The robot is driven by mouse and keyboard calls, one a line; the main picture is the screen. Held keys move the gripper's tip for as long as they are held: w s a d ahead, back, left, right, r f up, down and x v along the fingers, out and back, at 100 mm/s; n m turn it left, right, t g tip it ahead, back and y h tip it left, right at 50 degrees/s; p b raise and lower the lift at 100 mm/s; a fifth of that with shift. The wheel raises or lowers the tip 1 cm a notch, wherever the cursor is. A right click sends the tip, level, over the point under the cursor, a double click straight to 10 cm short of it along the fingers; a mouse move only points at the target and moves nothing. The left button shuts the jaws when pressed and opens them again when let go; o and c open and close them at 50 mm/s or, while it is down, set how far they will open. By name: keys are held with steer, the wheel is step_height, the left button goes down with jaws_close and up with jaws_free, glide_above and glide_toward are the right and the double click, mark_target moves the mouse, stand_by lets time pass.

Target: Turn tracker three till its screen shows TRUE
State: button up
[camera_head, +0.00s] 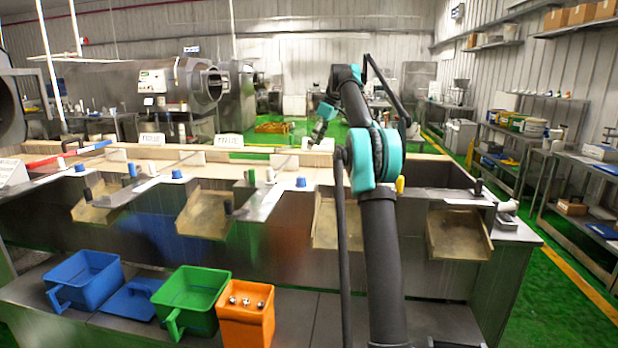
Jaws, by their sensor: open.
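My arm reaches up over the long steel bench, and my gripper (314,139) is small in the picture, above the bench's far edge. I take it as open with nothing visible between its fingers. I cannot tell which thing is tracker three; my arm covers part of the bench right of centre.
Blue knobs (301,182), white cylinders and sloping metal chutes (207,213) line the bench. A blue bin (84,281), a green bin (191,300) and an orange bin (246,318) with several metal balls stand on the lower front ledge. Shelves (510,150) line the right wall.

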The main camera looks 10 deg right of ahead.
glide_toward(301, 177)
steer(key=x, duration=1)
steer(key=shift+w+f, duration=0.15)
steer(key=shift+w, duration=0.05)
steer(key=shift+c, duration=0.6)
steer(key=c, duration=1)
steer(key=shift+c, duration=0.2)
